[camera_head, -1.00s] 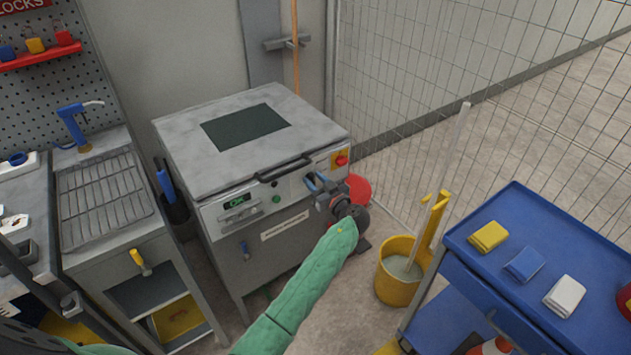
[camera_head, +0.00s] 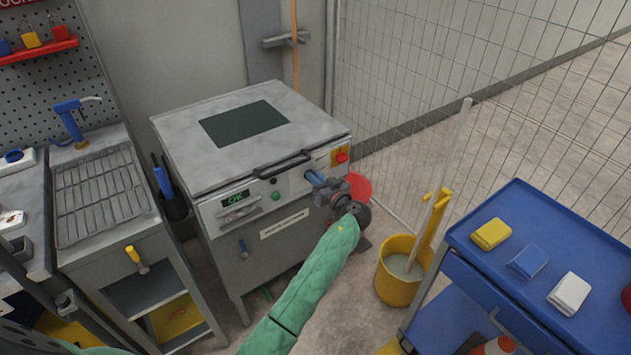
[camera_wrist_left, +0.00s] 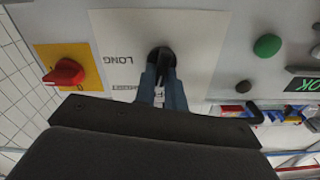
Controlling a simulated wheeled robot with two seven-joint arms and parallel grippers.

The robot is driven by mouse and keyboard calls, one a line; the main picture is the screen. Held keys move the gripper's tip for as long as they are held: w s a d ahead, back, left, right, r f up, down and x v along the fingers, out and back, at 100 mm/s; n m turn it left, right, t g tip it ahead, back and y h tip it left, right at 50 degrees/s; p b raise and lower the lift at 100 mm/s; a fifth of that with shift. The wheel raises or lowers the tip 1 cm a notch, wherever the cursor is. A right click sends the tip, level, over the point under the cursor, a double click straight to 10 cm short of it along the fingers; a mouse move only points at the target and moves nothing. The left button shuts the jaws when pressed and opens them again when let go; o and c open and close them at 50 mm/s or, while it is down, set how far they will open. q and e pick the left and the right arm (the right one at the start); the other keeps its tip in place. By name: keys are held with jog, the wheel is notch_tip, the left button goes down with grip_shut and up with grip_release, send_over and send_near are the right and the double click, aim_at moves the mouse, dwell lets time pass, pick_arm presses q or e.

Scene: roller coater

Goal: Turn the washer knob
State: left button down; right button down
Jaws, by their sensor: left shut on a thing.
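The grey washer (camera_head: 225,165) stands in the middle of the head view, with its control panel along the front. My left gripper (camera_head: 316,179) is at the right part of that panel, under the lid handle. In the left wrist view the black washer knob (camera_wrist_left: 160,54) sits on a pale plate (camera_wrist_left: 205,40) marked LONG, other lettering being partly covered. The two blue fingers of my left gripper (camera_wrist_left: 162,80) are shut on the knob, one on each side. In the head view the gripper hides the knob. My right gripper is not in view.
A red switch on a yellow plate (camera_wrist_left: 65,72) and a green button (camera_wrist_left: 267,45) flank the knob. A black lid handle (camera_head: 284,165) juts out above. A yellow mop bucket (camera_head: 398,285) and blue cart (camera_head: 550,240) stand to the right. A sink unit (camera_head: 100,200) stands left.

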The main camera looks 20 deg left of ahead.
pick_arm(q)
jog(key=shift+w+d+f+m+b, duration=0.1)
jog(key=shift+m+b, duration=0.4)
jog(key=shift+m, duration=1.1)
jog(key=shift+w+d+f+m+b, duration=0.1)
jog(key=shift+m+b, duration=0.4)
jog(key=shift+m, duration=1.1)
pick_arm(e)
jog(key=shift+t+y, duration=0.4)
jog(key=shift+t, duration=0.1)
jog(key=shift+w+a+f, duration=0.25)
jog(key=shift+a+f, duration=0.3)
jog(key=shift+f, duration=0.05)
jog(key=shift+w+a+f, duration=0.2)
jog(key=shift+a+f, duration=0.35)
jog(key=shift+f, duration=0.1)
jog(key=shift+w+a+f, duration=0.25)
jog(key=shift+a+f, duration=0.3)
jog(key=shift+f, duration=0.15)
pick_arm(q)
jog(key=c, duration=1.5)
grip_release()
jog(key=shift+o, duration=0.2)
